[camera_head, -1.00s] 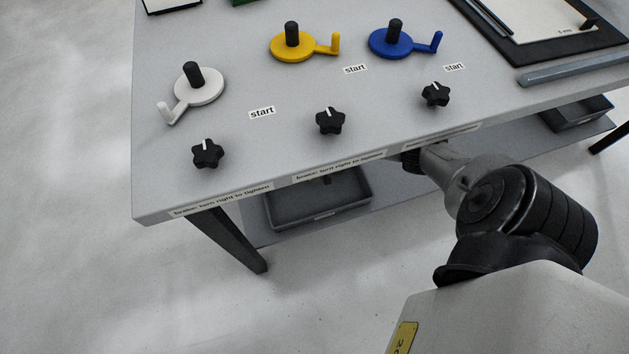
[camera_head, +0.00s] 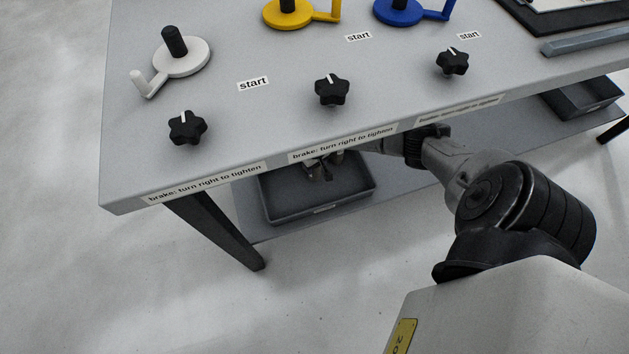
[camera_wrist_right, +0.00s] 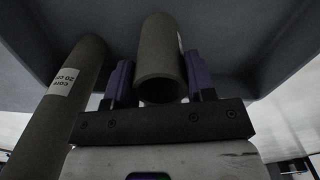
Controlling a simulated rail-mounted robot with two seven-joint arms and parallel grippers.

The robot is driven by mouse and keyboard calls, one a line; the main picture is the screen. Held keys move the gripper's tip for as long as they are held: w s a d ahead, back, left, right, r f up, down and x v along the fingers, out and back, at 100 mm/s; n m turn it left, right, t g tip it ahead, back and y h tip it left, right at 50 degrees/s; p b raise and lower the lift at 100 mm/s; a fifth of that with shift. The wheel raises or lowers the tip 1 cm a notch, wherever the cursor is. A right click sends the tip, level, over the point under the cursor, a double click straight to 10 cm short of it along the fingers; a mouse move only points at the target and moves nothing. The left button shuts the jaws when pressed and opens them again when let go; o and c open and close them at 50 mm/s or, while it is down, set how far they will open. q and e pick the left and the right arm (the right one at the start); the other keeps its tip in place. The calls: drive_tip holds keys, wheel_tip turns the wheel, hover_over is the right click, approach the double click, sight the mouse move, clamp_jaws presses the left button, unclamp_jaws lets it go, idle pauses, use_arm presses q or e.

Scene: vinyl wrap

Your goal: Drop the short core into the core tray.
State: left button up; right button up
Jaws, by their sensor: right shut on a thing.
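My right gripper (camera_head: 325,165) reaches under the front edge of the table and is over the dark grey tray (camera_head: 325,209) on the lower shelf. In the right wrist view the gripper (camera_wrist_right: 160,88) is shut on a grey-brown tube, the short core (camera_wrist_right: 161,52), between its purple fingers. The core's open end faces the camera, and a label shows only at its edge. The tray's label is too small to read in the head view. The held core is not clear there, hidden by the table and gripper. My left gripper is not in view.
A second tube (camera_wrist_right: 62,110) with a core label stands beside the gripper in the wrist view. Another dark tray (camera_head: 585,99) sits at the shelf's right. The tabletop (camera_head: 225,118) overhangs the shelf, and a table leg (camera_head: 215,230) stands left of the near tray.

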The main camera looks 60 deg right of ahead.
drive_tip(key=shift+f, duration=0.3)
drive_tip(key=o, duration=0.7)
drive_tip(key=shift+c, duration=0.2)
drive_tip(key=o, duration=0.3)
drive_tip(key=shift+o, duration=0.2)
drive_tip(key=shift+r, duration=0.15)
wheel_tip(320, 180, up, 7)
drive_tip(key=p, duration=0.5)
drive_tip(key=shift+r+p, duration=0.15)
drive_tip(key=shift+p, duration=0.15)
